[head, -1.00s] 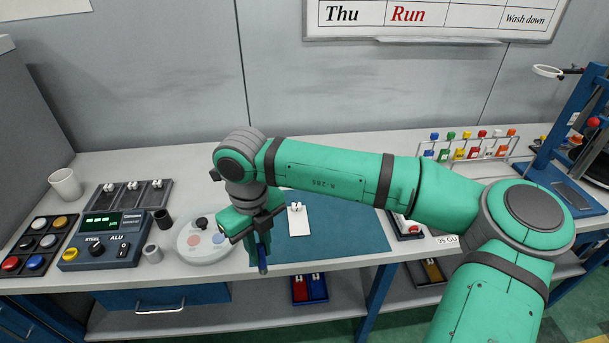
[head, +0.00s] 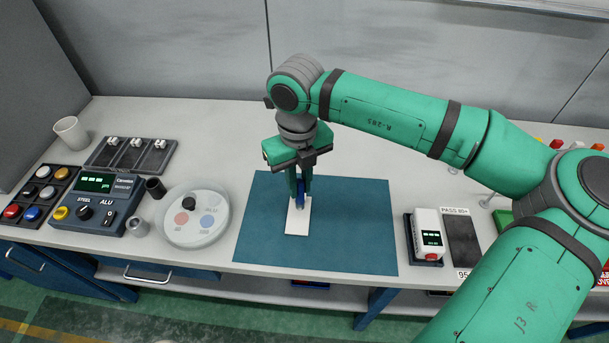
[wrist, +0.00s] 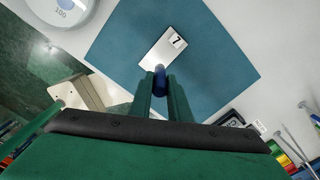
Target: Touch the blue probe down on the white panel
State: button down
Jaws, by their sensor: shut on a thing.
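The white panel (head: 297,222) is a flat rectangle on the teal mat. It also shows in the wrist view (wrist: 152,50), with a "7" label at its far end. My gripper (head: 301,186) is shut on the blue probe (head: 300,197) and points down over the panel's back part. The probe's end shows between the fingers in the wrist view (wrist: 160,80), overlapping the panel's near end. I cannot tell whether the tip touches the panel or hangs just above it. The upper probe is hidden by the fingers.
The teal mat (head: 350,230) is otherwise bare. Left of it stand a round white dial plate (head: 178,232), a meter box (head: 95,207) and small cups. A white-and-red device (head: 428,235) stands right of the mat. The bench's front edge runs close to the mat.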

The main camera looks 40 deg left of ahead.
aim_at(297, 208)
jog(key=shift+s+a+f, duration=0.1)
jog(key=shift+s+f, duration=0.1)
jog(key=shift+f, duration=1.1)
jog(key=shift+s+a+f, duration=0.1)
jog(key=shift+s+f, duration=0.1)
jog(key=shift+f, duration=1.1)
jog(key=shift+d+f, duration=0.1)
jog(key=shift+f, duration=0.5)
jog(key=shift+r, duration=3.6)
jog(key=shift+f, duration=0.1)
